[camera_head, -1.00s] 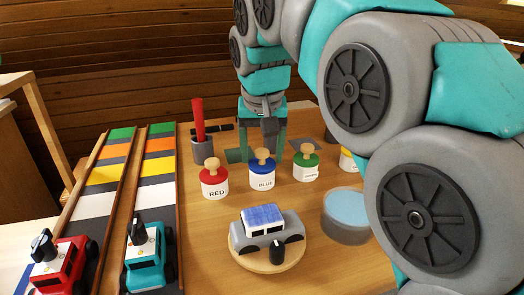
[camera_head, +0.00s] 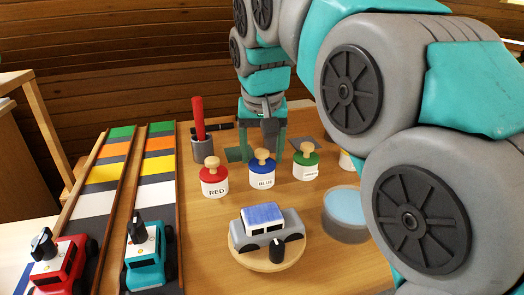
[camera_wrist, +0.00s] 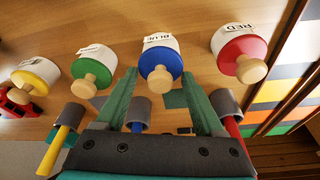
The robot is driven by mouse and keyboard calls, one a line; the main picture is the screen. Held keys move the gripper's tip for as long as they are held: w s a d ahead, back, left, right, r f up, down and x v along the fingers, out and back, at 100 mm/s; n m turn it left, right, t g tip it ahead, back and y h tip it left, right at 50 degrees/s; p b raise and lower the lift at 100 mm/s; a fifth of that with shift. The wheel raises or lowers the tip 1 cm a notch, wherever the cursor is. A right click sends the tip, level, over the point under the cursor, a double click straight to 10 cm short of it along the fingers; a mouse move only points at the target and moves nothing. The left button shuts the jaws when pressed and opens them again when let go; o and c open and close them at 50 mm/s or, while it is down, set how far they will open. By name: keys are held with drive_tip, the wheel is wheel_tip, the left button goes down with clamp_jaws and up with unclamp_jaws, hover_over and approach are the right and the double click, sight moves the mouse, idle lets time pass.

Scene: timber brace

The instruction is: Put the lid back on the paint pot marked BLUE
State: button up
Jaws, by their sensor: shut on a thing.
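The white paint pot marked BLUE (camera_head: 263,182) stands upright on the table, second from the left in a row of pots. Its blue lid (camera_head: 267,166), with a round wooden knob, sits at the pot's top and looks level. In the wrist view the blue lid (camera_wrist: 168,58) lies between my fingertips, with the BLUE pot (camera_wrist: 158,42) beyond it. My gripper (camera_wrist: 160,73) is shut on the blue lid, one finger at each side. In the head view my gripper (camera_head: 263,150) comes from behind the pot. The exact finger contact is hard to see.
A RED pot (camera_head: 214,188) stands close left, a green-lidded pot (camera_head: 307,172) close right, and a yellow-lidded pot (camera_wrist: 24,84) beyond. A grey cup (camera_head: 202,153) holds a red-handled tool. A toy car (camera_head: 266,234) on a round board and a blue-topped tub (camera_head: 346,222) stand in front.

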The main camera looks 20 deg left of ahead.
drive_tip(key=o, duration=1.3)
drive_tip(key=shift+r, duration=0.15)
drive_tip(key=shift+r+p, duration=1.3)
drive_tip(key=shift+r, duration=2.05)
clamp_jaws()
